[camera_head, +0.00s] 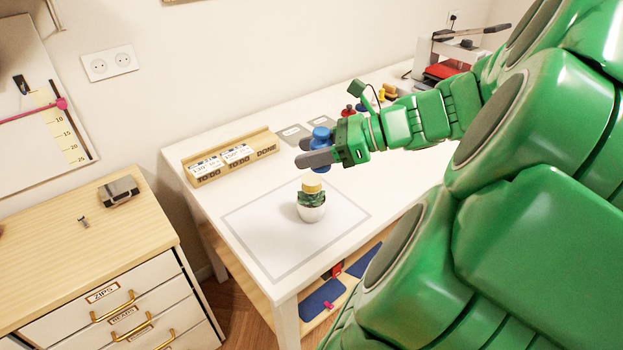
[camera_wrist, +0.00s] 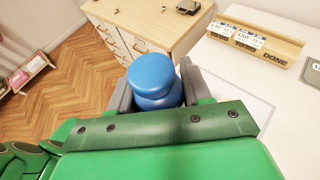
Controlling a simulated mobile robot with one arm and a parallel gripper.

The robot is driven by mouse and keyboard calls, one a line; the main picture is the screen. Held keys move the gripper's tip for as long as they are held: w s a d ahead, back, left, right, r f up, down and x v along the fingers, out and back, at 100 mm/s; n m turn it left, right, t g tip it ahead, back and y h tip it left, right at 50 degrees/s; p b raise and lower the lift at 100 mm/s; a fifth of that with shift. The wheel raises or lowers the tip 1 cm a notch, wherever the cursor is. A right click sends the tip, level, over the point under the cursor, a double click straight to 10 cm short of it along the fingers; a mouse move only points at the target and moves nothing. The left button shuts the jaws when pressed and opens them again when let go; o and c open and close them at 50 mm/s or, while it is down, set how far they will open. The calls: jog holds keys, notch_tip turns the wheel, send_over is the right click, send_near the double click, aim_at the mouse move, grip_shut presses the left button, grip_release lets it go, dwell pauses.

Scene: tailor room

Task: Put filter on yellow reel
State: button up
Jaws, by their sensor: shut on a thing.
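My gripper (camera_head: 304,152) is shut on a blue rounded, spool-like thing (camera_head: 320,136) and holds it above the white table. In the wrist view the blue thing (camera_wrist: 152,78) sits between the two grey fingers, with a wide round top and a narrower waist. A small yellow cylinder (camera_head: 312,186) rests on top of a green plant in a white pot (camera_head: 312,213), below my gripper. A yellow piece (camera_head: 382,94) also stands farther back by my arm. I cannot tell which thing is the filter.
The pot stands on a grey-bordered mat (camera_head: 262,243) on the white table (camera_head: 200,150). A wooden card holder (camera_head: 228,160) lies at the back left. A red piece (camera_head: 348,111) stands behind my gripper. A wooden drawer cabinet (camera_head: 60,240) stands to the left. The mat's left side is clear.

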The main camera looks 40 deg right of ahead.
jog(key=shift+s+a+f, duration=0.1)
jog(key=shift+s+f, duration=0.05)
jog(key=shift+s, duration=0.5)
jog(key=w+d+f, duration=0.4)
jog(key=w, duration=0.4)
send_over(305, 179)
jog(key=s, duration=0.1)
jog(key=f, duration=0.4)
jog(key=shift+a+f, duration=0.25)
jog(key=shift+w+d+f, duration=0.15)
jog(key=shift+w+f, duration=0.15)
jog(key=shift+f, duration=0.15)
jog(key=shift+w+d+f, duration=0.15)
jog(key=shift+w+f, duration=0.1)
jog(key=shift+f, duration=1.55)
jog(key=shift+f, duration=0.1)
jog(key=o, duration=1.1)
jog(key=v, duration=1.2)
